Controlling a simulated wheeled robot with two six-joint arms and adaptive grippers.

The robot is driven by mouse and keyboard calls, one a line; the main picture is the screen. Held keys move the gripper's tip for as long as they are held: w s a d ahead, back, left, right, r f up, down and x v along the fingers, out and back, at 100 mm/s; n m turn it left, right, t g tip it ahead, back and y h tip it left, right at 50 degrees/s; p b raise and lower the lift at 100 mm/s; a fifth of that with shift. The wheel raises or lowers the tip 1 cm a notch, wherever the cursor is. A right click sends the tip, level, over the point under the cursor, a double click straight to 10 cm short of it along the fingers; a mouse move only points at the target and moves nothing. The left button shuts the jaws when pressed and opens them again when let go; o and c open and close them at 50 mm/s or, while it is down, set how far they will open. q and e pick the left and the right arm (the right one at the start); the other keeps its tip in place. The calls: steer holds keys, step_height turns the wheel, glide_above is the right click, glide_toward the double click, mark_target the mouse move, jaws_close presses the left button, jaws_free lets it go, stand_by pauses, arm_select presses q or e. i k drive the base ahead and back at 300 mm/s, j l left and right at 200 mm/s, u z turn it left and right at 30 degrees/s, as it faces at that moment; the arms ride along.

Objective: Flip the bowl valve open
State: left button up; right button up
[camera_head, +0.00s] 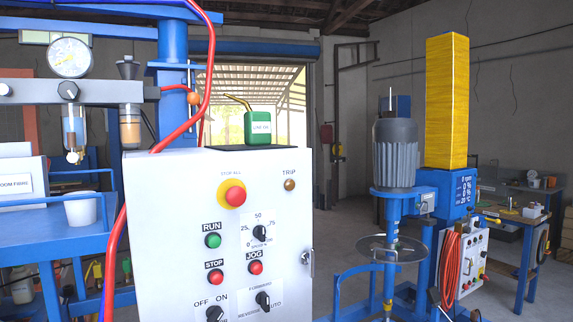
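Neither of my grippers is in view.
A white control cabinet (215,230) fills the centre, with a green oil can (257,127) on top. A red hose (205,80) loops beside the bowls. A white cup (80,208) stands below on the blue rack. The mixer motor (396,153) stands at the right.

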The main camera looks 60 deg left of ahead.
mark_target(73, 156)
steer(key=i+u, duration=0.1)
steer(key=u, duration=0.35)
steer(key=i+u, duration=0.1)
steer(key=u, duration=0.35)
steer(key=l+u, duration=0.15)
steer(key=u, duration=0.3)
steer(key=i+l+u, duration=0.15)
steer(key=u, duration=0.3)
steer(key=l+u, duration=0.1)
steer(key=u, duration=0.3)
steer(key=l+u, duration=0.2)
steer(key=u, duration=0.25)
steer(key=i+l+u, duration=0.1)
steer(key=u, duration=0.85)
